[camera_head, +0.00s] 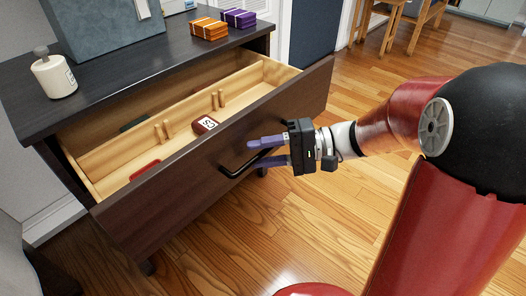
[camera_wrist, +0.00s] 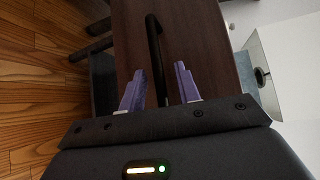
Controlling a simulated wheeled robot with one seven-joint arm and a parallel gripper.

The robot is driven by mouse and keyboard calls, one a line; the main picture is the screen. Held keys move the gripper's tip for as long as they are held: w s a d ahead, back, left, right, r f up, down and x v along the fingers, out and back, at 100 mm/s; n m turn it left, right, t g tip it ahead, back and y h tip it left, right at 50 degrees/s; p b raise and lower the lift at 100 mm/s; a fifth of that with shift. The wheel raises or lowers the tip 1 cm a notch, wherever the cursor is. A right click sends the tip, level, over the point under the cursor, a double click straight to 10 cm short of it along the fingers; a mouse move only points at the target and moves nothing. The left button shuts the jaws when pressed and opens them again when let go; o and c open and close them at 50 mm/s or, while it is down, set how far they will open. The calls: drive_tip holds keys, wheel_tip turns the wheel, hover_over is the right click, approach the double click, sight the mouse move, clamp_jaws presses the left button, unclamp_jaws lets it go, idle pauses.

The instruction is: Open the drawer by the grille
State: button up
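The drawer (camera_head: 190,185) of the dark dresser is pulled well out, with its light wooden inside in view. Its black bar handle (camera_head: 236,170) sits on the dark front; the handle also shows in the wrist view (camera_wrist: 153,45). My gripper (camera_head: 268,151) is at the handle, with its purple fingers apart. In the wrist view the fingers (camera_wrist: 160,85) stand on either side of the handle's line, with gaps and no clear contact. The drawer holds a red item with a white label (camera_head: 204,124), another red item (camera_head: 145,170) and a dark item (camera_head: 133,121).
On the dresser top (camera_head: 120,85) stand a white jar (camera_head: 54,76), a grey-blue box (camera_head: 105,25), an orange stack (camera_head: 208,28) and a purple stack (camera_head: 238,18). The wooden floor (camera_head: 300,225) before the drawer is clear. A wooden chair (camera_head: 395,20) stands far off.

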drive_tip(key=d+r, duration=0.1)
drive_tip(key=d, duration=0.6)
drive_tip(key=shift+w+d, duration=0.35)
